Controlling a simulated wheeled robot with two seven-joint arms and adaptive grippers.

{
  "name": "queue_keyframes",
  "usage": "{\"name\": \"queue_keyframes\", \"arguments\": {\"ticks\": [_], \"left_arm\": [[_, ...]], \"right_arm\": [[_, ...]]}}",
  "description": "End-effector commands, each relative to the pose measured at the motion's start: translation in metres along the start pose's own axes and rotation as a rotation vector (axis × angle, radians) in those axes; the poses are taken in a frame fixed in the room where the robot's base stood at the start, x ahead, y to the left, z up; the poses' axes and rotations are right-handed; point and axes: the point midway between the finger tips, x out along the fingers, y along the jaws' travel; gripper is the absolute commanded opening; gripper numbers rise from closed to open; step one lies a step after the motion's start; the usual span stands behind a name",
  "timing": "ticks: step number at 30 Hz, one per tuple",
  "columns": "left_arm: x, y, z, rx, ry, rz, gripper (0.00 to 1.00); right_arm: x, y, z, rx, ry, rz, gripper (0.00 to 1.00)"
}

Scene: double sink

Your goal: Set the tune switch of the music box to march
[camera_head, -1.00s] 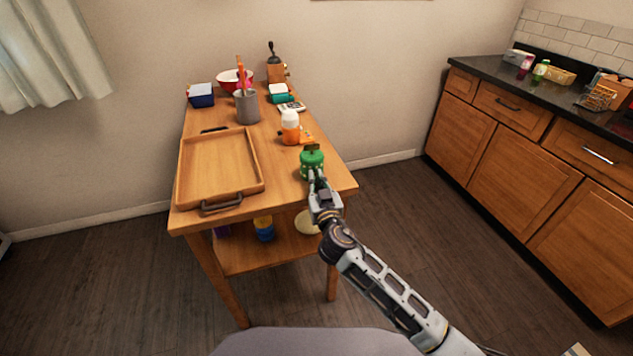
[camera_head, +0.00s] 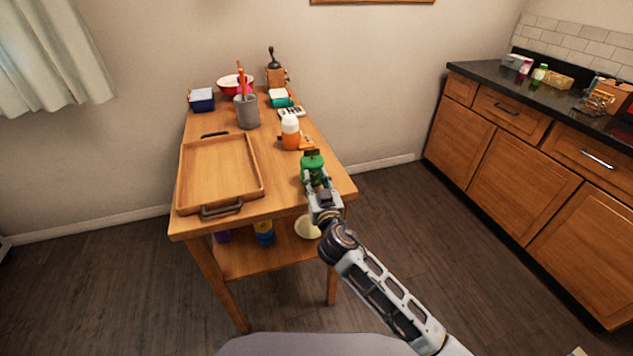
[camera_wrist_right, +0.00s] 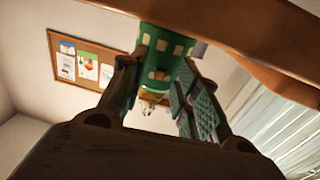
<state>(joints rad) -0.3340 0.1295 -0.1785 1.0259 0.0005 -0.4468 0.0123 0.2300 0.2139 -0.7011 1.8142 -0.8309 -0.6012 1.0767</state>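A green round object (camera_head: 312,161) with a darker block on top stands at the table's right front edge. It is the likeliest music box, but I cannot make out a tune switch or its setting. In the right wrist view a green cylinder with pale squares (camera_wrist_right: 165,55) is between the ends of my fingers. My right gripper (camera_head: 317,181) is at the near side of the green object, its fingers spread apart and hiding its lower part. It also shows in the right wrist view (camera_wrist_right: 160,85), where contact is unclear. My left gripper is not in view.
A wooden tray (camera_head: 182,180) fills the table's left front. An orange and white bottle (camera_head: 290,133) stands just behind the green object. A grey utensil cup (camera_head: 247,112), a hand-cranked grinder (camera_head: 275,75) and a red bowl (camera_head: 228,90) are farther back.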

Motion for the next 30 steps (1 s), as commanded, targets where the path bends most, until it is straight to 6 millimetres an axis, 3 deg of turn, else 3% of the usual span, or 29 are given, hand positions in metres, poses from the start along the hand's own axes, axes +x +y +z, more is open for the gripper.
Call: {"name": "queue_keyframes", "arguments": {"ticks": [4,14,30], "left_arm": [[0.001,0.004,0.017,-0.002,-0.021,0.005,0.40],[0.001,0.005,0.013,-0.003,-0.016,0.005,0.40],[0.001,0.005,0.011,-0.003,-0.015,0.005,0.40]], "right_arm": [[0.000,0.000,0.000,0.000,0.000,0.000,0.32],[-0.012,0.000,0.001,0.000,-0.001,0.000,0.32],[-0.056,0.000,0.001,0.001,-0.002,0.000,0.32]]}}
